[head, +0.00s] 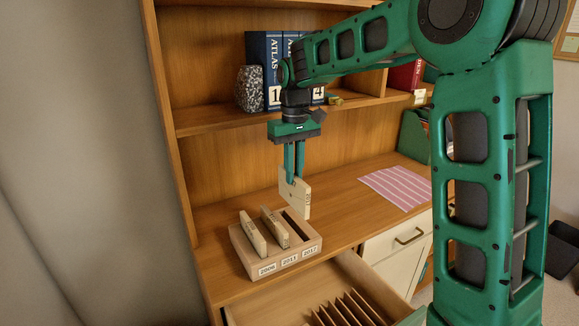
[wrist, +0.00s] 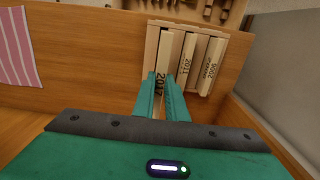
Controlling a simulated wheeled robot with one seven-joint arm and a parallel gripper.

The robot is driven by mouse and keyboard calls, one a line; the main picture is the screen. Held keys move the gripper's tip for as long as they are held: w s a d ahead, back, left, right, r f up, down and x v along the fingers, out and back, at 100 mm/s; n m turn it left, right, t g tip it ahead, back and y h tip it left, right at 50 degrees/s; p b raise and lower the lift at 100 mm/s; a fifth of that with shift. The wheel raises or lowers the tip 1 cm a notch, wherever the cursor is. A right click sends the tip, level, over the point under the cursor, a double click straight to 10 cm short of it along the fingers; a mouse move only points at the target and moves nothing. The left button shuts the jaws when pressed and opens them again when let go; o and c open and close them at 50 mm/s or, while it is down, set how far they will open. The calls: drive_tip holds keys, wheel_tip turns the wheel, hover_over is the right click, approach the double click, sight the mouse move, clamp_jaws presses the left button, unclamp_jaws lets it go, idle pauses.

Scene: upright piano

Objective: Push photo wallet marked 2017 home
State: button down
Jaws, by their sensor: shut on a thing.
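The pale photo wallet marked 2017 (head: 295,196) is upright in my gripper (head: 294,181), which is shut on its upper edge. In the wrist view the wallet (wrist: 163,60) shows its 2017 mark beside the fingertips (wrist: 162,82). A wooden rack (head: 279,262) on the desk has slots labelled 2006, 2011 and 2017. The wallet is over the rear of the dark 2017 slot (head: 298,226); I cannot tell whether its lower edge is inside. The 2011 wallet (head: 275,228) and 2006 wallet (head: 253,234) stand tilted in their slots.
A pink striped sheet (head: 398,187) lies on the desk at right. A shelf behind holds blue atlas books (head: 263,60) and a speckled stone-like object (head: 249,89). An open drawer (head: 345,305) with dividers is below the rack. A side panel (head: 170,110) bounds the left.

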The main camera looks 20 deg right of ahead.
sight(294, 207)
drive_tip(key=shift+w+a, duration=0.1)
idle(0.3)
drive_tip(key=shift+s+f, duration=0.2)
drive_tip(key=shift+f, duration=2.65)
drive_tip(key=shift+f, duration=2.95)
idle(1.8)
